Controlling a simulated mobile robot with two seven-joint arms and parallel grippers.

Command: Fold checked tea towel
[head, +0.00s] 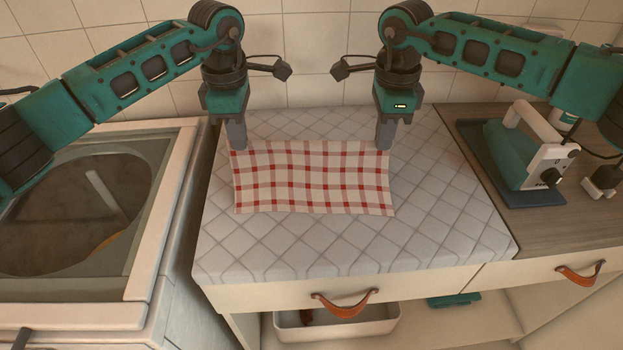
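A red and white checked tea towel (312,180) lies spread out on the quilted pad (330,248), roughly a wide rectangle with a slightly wavy surface. My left gripper (237,146) points down at the towel's far left corner. My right gripper (384,145) points down at the towel's far right corner. Both fingertips meet or nearly meet the far edge. The fingers look close together, but whether cloth is between them is too small to tell. The fingers hide the two far corners.
A tiled wall is behind. The pad is clear in front of the towel.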

